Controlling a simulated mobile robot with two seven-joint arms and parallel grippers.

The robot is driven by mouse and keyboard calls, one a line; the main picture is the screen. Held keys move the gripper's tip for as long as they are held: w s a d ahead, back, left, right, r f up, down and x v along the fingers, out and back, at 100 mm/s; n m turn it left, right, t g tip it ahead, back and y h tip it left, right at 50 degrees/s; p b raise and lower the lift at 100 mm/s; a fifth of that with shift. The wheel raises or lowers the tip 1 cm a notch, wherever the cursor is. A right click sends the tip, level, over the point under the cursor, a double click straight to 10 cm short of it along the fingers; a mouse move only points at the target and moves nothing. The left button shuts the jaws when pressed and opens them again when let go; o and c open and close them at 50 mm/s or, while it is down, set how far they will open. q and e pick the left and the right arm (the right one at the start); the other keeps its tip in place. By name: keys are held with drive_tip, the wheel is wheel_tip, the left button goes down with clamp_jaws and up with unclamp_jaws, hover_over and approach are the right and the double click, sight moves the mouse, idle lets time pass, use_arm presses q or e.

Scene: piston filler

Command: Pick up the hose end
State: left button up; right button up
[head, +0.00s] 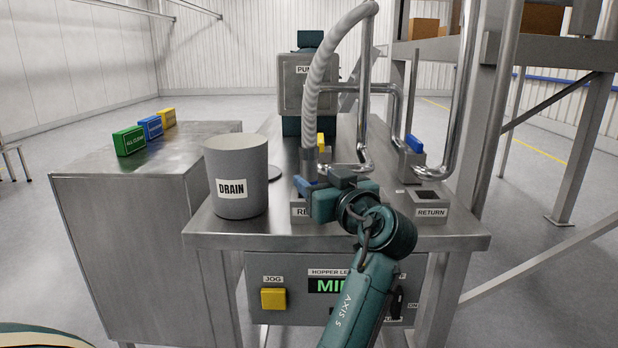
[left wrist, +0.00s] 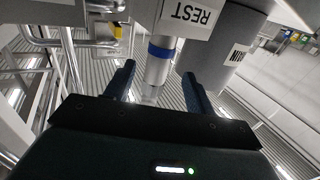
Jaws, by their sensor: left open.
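The ribbed grey hose (head: 318,75) arches down at the pump, and its metal hose end (head: 309,157) hangs at the holder labelled REST (head: 299,212). In the left wrist view the hose end (left wrist: 160,62) is a pale metal tube with a blue band. My left gripper (head: 322,183) is at the holder, just in front of the hose end. In the left wrist view its open fingers (left wrist: 157,78) lie on either side of the tube, with gaps visible. The gripper hides part of the REST holder and the lower hose end. My right gripper is not in view.
A grey DRAIN bin (head: 238,165) stands left of the holder. A RETURN box (head: 418,207) and bent steel pipes (head: 365,120) stand to the right. Below is a panel with a yellow JOG button (head: 273,298). Coloured blocks (head: 150,127) sit on the left cabinet (head: 120,185).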

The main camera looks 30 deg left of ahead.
sight(313, 171)
use_arm(q)
drive_tip(key=x, duration=0.1)
drive_tip(key=p+x, duration=0.1)
drive_tip(key=x, duration=0.2)
drive_tip(key=shift+w+a+r+p, duration=0.2)
drive_tip(key=shift+w+r+p, duration=0.05)
drive_tip(key=shift+r+p, duration=0.15)
drive_tip(key=shift+w+a, duration=0.15)
drive_tip(key=shift+a, duration=0.1)
clamp_jaws()
